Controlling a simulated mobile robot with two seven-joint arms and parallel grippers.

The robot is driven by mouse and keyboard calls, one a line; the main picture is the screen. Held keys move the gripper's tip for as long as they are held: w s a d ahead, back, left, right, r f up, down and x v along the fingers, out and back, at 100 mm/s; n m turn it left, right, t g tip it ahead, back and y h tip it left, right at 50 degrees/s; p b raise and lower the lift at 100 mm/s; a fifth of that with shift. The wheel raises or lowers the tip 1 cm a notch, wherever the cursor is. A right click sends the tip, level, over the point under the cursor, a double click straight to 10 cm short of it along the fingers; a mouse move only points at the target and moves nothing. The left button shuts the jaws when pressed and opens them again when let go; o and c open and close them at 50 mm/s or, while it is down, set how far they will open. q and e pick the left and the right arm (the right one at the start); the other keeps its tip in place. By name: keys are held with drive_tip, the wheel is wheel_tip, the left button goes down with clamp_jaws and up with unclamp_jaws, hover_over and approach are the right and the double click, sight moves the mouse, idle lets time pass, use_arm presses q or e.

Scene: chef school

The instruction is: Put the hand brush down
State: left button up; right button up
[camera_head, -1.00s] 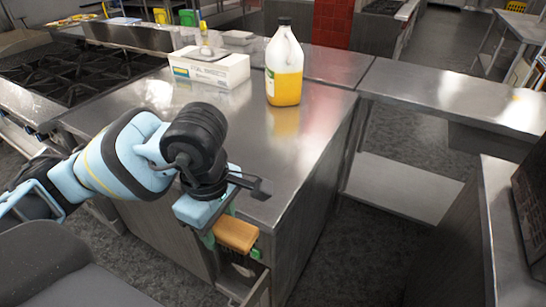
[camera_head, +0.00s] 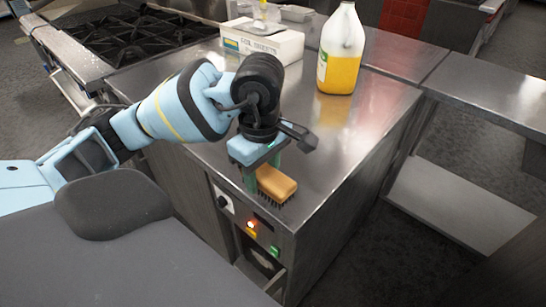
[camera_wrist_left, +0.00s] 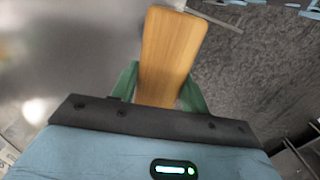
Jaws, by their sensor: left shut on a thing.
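The hand brush (camera_head: 277,184) has a yellow-brown wooden back and dark bristles pointing down. My left gripper (camera_head: 264,172) is shut on it near the front edge of the steel counter (camera_head: 330,140). In the left wrist view the wooden back of the brush (camera_wrist_left: 172,50) sits between the two green fingers of the left gripper (camera_wrist_left: 160,88). The head view does not show clearly whether the bristles touch the counter top. My right gripper is not in view.
A jug of yellow liquid (camera_head: 339,70) and a white box (camera_head: 262,45) stand farther back on the counter. A black gas stove (camera_head: 135,38) is at the back left. The counter top between brush and jug is clear. A control panel (camera_head: 250,225) is on the counter's front.

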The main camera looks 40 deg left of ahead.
use_arm(q)
drive_tip(key=w+a, duration=0.1)
drive_tip(key=w, duration=0.1)
drive_tip(key=w+a, duration=0.1)
drive_tip(key=w, duration=0.1)
drive_tip(key=w+a, duration=0.1)
drive_tip(key=w, duration=0.2)
drive_tip(key=shift+a+f, duration=0.15)
drive_tip(key=shift+f, duration=0.15)
drive_tip(key=shift+w+a, duration=0.1)
drive_tip(key=shift+w, duration=0.1)
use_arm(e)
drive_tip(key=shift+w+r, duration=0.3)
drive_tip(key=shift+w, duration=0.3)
use_arm(q)
drive_tip(key=shift+w, duration=0.1)
drive_tip(key=shift+w+a, duration=0.2)
drive_tip(key=shift+w, duration=0.05)
wheel_tip(320, 180, down, 4)
drive_tip(key=shift+r+p, duration=0.25)
drive_tip(key=shift+p, duration=0.1)
drive_tip(key=shift+f, duration=0.3)
drive_tip(key=o, duration=0.8)
drive_tip(key=shift+o, duration=0.4)
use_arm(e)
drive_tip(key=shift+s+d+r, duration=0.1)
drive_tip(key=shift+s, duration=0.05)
